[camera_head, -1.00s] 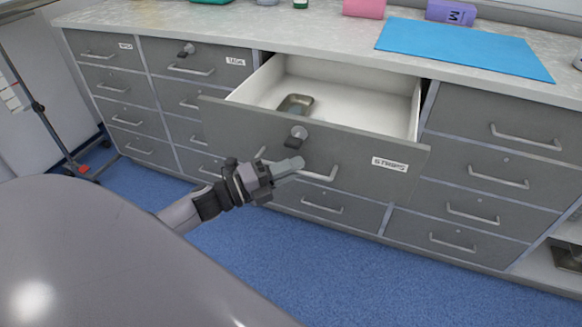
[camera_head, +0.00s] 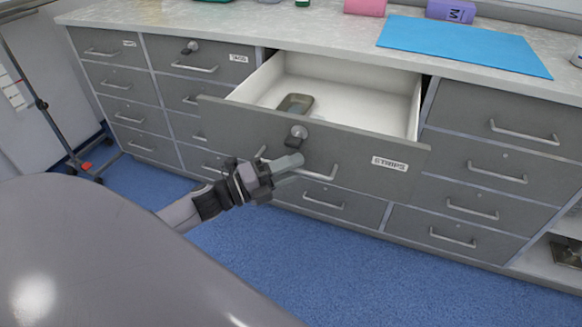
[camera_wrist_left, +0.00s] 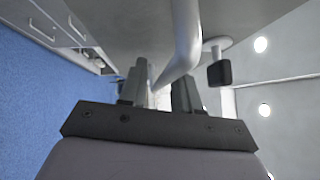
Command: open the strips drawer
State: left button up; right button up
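The strips drawer (camera_head: 350,150), grey-fronted with a "STRIPS" label (camera_head: 390,164), stands pulled well out from the cabinet, its white inside in view. Its bar handle (camera_head: 322,177) is on the front, below a round knob-like lock (camera_head: 299,134). My left gripper (camera_head: 290,163) is at the left part of this handle. In the left wrist view the handle (camera_wrist_left: 183,45) runs down between the two fingers (camera_wrist_left: 160,85), which are close together around it; the exact contact is partly hidden. My right gripper is in neither view.
A small metal dish (camera_head: 296,104) lies inside the drawer. The worktop (camera_head: 330,28) above carries a blue mat (camera_head: 460,45), a pink box (camera_head: 365,6) and a purple box (camera_head: 450,10). Other closed drawers (camera_head: 500,120) flank it. The blue floor (camera_head: 320,265) in front is clear.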

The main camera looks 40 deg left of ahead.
pick_arm(q)
jog(key=v, duration=0.7)
dwell(0.6)
jog(key=s+d+f+n+g+y, duration=0.4)
jog(key=d+f+n, duration=0.3)
jog(key=n, duration=0.4)
jog(key=s+d+f+n+g+y, duration=0.1)
jog(key=s+d+f+n+y, duration=0.45)
jog(key=n, duration=0.65)
notch_tip(320, 180, up, 8)
jog(key=s+g+h+p, duration=0.1)
jog(key=s+p, duration=0.2)
jog(key=p, duration=1)
jog(key=shift+d+n, duration=0.3)
jog(key=shift+d, duration=0.15)
jog(key=shift+w+f, duration=0.1)
jog(key=shift+f, duration=0.05)
